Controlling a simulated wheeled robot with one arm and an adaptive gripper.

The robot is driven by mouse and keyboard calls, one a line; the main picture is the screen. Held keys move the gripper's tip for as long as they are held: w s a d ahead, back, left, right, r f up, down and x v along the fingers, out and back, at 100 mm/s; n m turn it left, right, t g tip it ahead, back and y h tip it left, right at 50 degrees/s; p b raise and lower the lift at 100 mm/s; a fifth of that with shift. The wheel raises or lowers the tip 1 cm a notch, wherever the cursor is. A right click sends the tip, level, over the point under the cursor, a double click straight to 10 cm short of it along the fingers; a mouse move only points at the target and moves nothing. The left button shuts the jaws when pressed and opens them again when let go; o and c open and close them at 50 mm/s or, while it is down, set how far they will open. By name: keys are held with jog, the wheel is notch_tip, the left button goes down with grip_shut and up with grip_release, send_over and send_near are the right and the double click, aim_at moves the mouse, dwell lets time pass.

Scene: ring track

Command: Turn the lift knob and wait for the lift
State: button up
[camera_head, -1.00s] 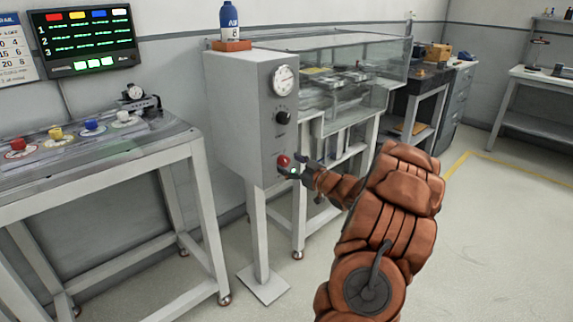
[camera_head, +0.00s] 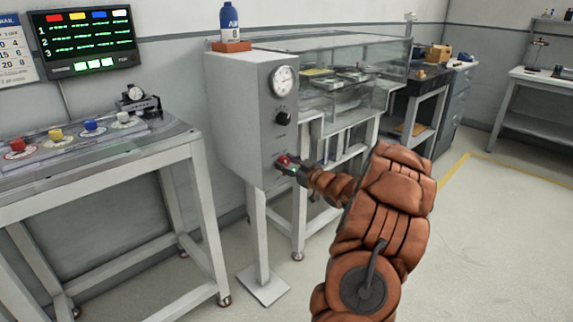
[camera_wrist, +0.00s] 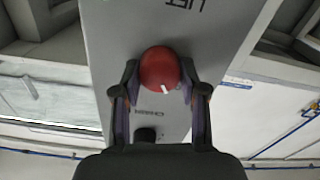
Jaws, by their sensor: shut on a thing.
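The red lift knob (camera_wrist: 160,70) is on the front of a grey control box (camera_head: 235,105). In the wrist view it has a white pointer mark, and the word LIFT is printed beyond it. My gripper (camera_wrist: 160,82) is shut on the red knob, one finger on each side. In the head view the gripper (camera_head: 287,165) is at the lower part of the box front, and the knob (camera_head: 282,160) is partly covered by the fingers. A black knob (camera_head: 283,118) and a round white gauge (camera_head: 284,80) sit above it on the box.
A glass-walled tank (camera_head: 335,70) stands behind the box. A table (camera_head: 110,160) with several coloured knobs is at the left. A screen (camera_head: 85,40) hangs on the wall. A blue bottle (camera_head: 229,22) stands on the box. The floor at the right is clear.

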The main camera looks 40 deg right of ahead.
jog(key=c, duration=0.3)
